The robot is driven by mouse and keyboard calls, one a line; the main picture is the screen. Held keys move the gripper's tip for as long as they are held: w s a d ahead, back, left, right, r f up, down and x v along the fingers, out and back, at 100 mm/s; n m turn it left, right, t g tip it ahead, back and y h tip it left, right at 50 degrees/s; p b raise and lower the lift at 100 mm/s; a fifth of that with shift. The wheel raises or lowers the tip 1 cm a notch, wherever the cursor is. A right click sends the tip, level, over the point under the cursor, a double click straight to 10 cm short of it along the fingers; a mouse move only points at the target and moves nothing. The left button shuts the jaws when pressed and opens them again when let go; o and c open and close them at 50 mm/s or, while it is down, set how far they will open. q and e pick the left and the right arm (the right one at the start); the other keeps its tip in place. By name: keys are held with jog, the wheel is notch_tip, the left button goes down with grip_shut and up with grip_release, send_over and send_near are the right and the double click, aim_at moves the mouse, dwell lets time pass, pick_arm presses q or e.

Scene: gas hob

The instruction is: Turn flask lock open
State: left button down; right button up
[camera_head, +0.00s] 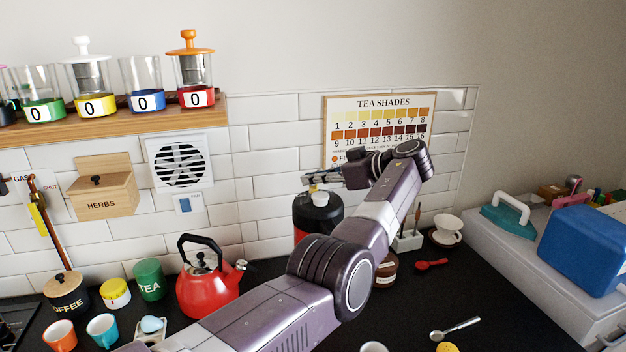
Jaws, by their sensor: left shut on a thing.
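The flask (318,212) stands on the dark counter against the tiled wall. It has a black top with a white knob and a red body, and my left arm hides its lower right part. My left gripper (312,181) is at the top of the flask, just above the white knob, with its fingers pointing left. It is shut on a small part there, which I take to be the flask lock. The lock itself is too small and covered to show which way it is turned. My right gripper is not in view.
A red kettle (207,285) stands left of the flask. A tea shades chart (382,104) hangs behind my wrist. A brown jar (386,270), a red spoon (431,265) and a white cup (447,229) are to the right.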

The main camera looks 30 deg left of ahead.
pick_arm(q)
jog(key=shift+f, duration=0.1)
jog(key=c, duration=2.1)
grip_release()
jog(key=v, duration=0.7)
jog(key=shift+d, duration=0.15)
jog(key=shift+d, duration=0.1)
